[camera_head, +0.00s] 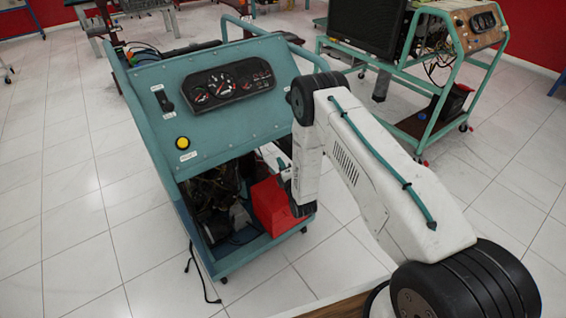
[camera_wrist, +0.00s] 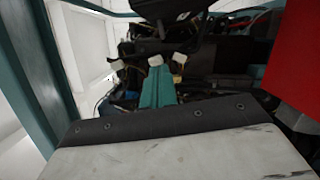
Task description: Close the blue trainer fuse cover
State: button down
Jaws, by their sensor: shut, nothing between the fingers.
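The blue-green trainer (camera_head: 220,125) stands in front of me, with a gauge panel on its sloped top and an open engine bay below. In the wrist view a dark lid-like part (camera_wrist: 172,10) with a small pale mark is at the top edge; I cannot tell whether it is the fuse cover or how far open it is. My gripper (camera_wrist: 160,75) shows in the wrist view as narrow teal fingers, shut and empty, pointing into the engine bay below that part.
A red box (camera_head: 274,206) sits low at the trainer's right side; it also fills the right of the wrist view (camera_wrist: 297,65). Wires and hoses (camera_head: 215,195) crowd the bay. A teal frame post (camera_wrist: 32,80) is at left. A second trainer (camera_head: 440,50) stands behind right. Floor at left is clear.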

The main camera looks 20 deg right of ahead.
aim_at(283, 147)
jog(key=w+d, duration=0.1)
jog(key=w, duration=0.1)
jog(key=w+d, duration=0.1)
jog(key=w, duration=0.2)
jog(key=w+d+r, duration=0.1)
jog(key=w, duration=0.2)
jog(key=shift+w+d+r, duration=0.1)
jog(key=shift+w, duration=0.15)
